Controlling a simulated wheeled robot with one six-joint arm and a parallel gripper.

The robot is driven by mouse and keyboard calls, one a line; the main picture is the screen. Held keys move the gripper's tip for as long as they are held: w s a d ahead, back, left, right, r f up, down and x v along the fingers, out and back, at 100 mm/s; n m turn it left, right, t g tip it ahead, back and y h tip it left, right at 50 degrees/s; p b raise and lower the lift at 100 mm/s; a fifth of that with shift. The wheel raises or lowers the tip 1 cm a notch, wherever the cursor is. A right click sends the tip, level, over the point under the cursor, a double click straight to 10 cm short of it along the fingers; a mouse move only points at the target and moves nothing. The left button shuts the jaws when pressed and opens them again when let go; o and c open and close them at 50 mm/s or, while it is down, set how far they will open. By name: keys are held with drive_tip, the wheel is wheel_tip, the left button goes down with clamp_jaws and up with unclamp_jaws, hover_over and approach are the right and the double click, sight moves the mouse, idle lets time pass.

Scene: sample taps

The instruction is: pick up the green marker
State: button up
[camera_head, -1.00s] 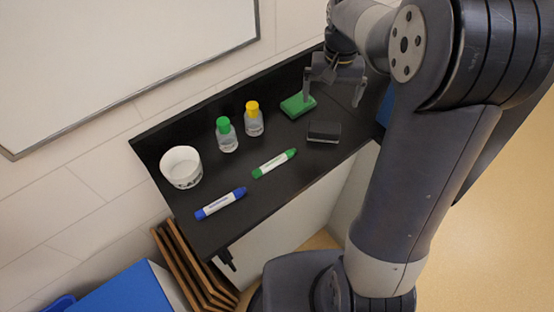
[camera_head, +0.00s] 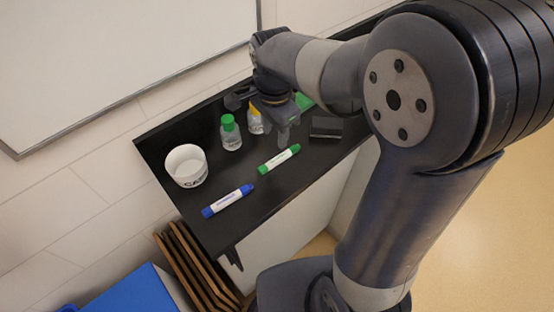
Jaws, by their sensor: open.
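The green marker (camera_head: 279,160) has a white label and lies on the black shelf (camera_head: 225,222), clear of the things around it. My gripper (camera_head: 262,118) is open above the shelf, beyond the marker and a little to its left in the picture. Its fingers are apart, one over the yellow-capped bottle's area and one just behind the marker. I cannot tell its exact height. Nothing shows between the fingers as held.
A blue marker (camera_head: 228,201) lies left of the green one. A white cup (camera_head: 186,166), a green-capped bottle (camera_head: 231,133) and a yellow-capped bottle (camera_head: 255,124), partly hidden by my gripper, stand behind. A dark eraser-like block (camera_head: 326,127) and a green object (camera_head: 305,101) lie to the right.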

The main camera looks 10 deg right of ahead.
sight(275, 160)
wheel_tip(275, 160, down, 10)
drive_tip(key=shift+w+f+p, duration=0.1)
drive_tip(key=shift+f+p, duration=0.05)
drive_tip(key=shift+p, duration=0.35)
drive_tip(key=shift+c, duration=0.4)
clamp_jaws()
